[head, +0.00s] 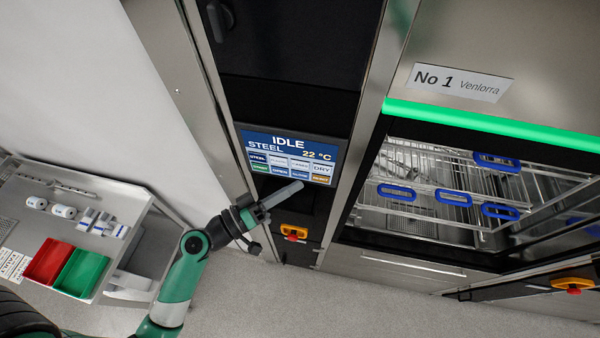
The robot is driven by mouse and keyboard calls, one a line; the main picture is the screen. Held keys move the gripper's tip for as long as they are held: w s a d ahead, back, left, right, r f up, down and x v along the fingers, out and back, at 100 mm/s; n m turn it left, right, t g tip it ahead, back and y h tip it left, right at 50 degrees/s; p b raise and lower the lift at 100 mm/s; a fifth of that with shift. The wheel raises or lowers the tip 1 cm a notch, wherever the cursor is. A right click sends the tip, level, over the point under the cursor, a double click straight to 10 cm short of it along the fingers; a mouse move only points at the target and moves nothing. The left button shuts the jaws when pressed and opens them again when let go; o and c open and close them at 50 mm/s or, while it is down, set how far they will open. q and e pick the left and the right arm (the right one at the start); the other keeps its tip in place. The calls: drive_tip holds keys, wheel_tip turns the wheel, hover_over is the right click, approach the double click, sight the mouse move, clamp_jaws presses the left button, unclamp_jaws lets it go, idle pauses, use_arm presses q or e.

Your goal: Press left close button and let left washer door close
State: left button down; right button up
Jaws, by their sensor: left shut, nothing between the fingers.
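The washer control screen (290,158) reads IDLE, STEEL and 22 °C, with two rows of small buttons below. Their labels are mostly too small to read. The washer marked No 1 (459,82) is at the right. Its chamber (430,185) stands open, with wire racks and blue handles inside. My left gripper (292,190) is shut and empty. Its fingertips show just below the lower row of buttons. I cannot tell whether they touch the panel. My right gripper is not in view.
An orange and red emergency stop (293,232) sits below the screen, and another (573,285) is at the lower right. A side table at the left holds a red bin (48,262) and a green bin (82,273). Grey floor (300,305) is clear in front.

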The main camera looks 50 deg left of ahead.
use_arm(q)
drive_tip(key=shift+w+a, duration=0.3)
drive_tip(key=shift+w, duration=0.05)
